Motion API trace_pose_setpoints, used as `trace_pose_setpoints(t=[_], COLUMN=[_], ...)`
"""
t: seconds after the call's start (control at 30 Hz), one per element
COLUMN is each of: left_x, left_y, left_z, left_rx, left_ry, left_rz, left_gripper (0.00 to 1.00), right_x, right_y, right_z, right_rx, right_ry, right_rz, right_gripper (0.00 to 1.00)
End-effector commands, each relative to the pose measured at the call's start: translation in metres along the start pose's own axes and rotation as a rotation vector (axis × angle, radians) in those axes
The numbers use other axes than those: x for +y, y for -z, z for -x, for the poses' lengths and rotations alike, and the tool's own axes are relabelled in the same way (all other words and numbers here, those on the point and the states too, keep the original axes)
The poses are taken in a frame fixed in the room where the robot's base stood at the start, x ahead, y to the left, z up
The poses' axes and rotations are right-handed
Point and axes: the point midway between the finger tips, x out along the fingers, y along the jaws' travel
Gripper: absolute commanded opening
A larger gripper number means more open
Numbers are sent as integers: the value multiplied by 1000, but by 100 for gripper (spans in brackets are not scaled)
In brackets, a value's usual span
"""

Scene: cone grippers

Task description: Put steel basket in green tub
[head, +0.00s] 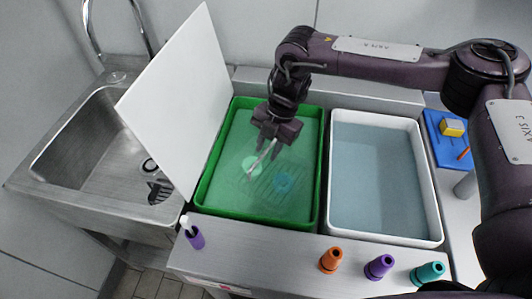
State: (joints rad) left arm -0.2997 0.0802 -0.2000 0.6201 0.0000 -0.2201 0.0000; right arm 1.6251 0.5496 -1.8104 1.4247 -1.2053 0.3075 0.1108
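The green tub (316,190) stands left of centre on the counter and holds green liquid. Faint wire lines of the steel basket (268,187) show inside it, seemingly under the liquid. A pale green round thing and a blue one show among the wires. My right gripper (262,158) points down over the middle of the tub, just above the basket. A thin pale bar runs down from it towards the basket; I cannot tell whether it is a finger or a handle. Whether the fingers are closed is too small to tell. My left gripper is out of view.
A white tub (436,215) of grey-blue liquid stands right of the green one. A tall white panel (180,95) stands between the green tub and sink (85,150). Orange (331,260), purple (379,266) and teal (428,272) cones line the front. A blue tray (440,148) is right.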

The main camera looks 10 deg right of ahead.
Motion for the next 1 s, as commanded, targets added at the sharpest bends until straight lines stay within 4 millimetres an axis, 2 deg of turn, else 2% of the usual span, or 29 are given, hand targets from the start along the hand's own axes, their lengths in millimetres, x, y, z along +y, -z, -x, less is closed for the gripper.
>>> trace_pose_setpoints(t=[0.2,0.4,0.6,1.0], left_x=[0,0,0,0], left_y=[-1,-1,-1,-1], left_z=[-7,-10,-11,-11], left_rx=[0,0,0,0], left_ry=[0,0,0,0], left_rz=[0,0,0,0], left_gripper=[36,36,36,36], right_x=[1,1,0,0], right_y=[-1,0,0,0], right_z=[48,82,94,95], right_rx=[-2,-1,0,1], right_ry=[-4,-4,-1,0], right_rz=[1,0,0,1], right_gripper=[30,30,30,30])
